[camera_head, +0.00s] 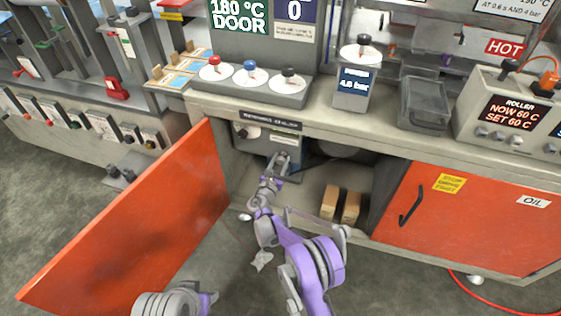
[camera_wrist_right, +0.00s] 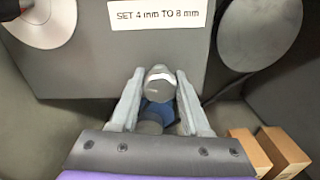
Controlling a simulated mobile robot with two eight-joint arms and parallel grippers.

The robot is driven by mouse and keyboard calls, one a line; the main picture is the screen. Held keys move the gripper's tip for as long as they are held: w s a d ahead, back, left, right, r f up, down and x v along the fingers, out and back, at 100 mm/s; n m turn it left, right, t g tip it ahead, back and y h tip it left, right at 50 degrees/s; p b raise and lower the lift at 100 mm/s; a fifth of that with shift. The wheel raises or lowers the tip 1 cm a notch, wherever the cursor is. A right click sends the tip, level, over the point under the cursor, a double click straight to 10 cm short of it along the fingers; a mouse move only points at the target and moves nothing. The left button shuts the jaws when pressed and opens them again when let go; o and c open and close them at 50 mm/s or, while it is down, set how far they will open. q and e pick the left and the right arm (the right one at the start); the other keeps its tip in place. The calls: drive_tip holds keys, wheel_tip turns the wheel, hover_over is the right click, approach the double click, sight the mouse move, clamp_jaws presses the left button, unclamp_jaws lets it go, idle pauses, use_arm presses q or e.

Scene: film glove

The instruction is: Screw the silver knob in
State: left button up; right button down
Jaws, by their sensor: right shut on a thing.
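The silver knob (camera_wrist_right: 160,80) is a rounded metal piece between the fingers of my right gripper in the right wrist view. A blue part (camera_wrist_right: 160,112) shows just behind it, between the fingers. My right gripper (camera_wrist_right: 160,88) is shut on the knob. In the head view my right gripper (camera_head: 279,160) is inside the open cabinet, against the grey unit under the counter, and its fingers hide most of the knob. How far the knob is screwed in cannot be seen. My left gripper is not in view; only a grey and purple part of my left arm shows at the bottom left.
The open orange door (camera_head: 140,235) stands left of my right arm; the closed orange door (camera_head: 470,215) is at right. Two brown boxes (camera_head: 329,203) stand right of the gripper. A label (camera_wrist_right: 158,15) reads "SET 4 mm TO 8 mm". The counter edge (camera_head: 350,135) overhangs the opening.

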drive_tip(key=m+b, duration=0.1)
drive_tip(key=m, duration=0.2)
drive_tip(key=shift+m, duration=0.3)
drive_tip(key=m+b, duration=0.1)
drive_tip(key=m, duration=0.3)
drive_tip(key=shift+m, duration=0.3)
drive_tip(key=m, duration=0.4)
drive_tip(key=shift+b, duration=0.3)
drive_tip(key=shift+f+m, duration=0.1)
drive_tip(key=shift+m, duration=2)
drive_tip(key=shift+c, duration=1.9)
unclamp_jaws()
drive_tip(key=shift+s, duration=0.1)
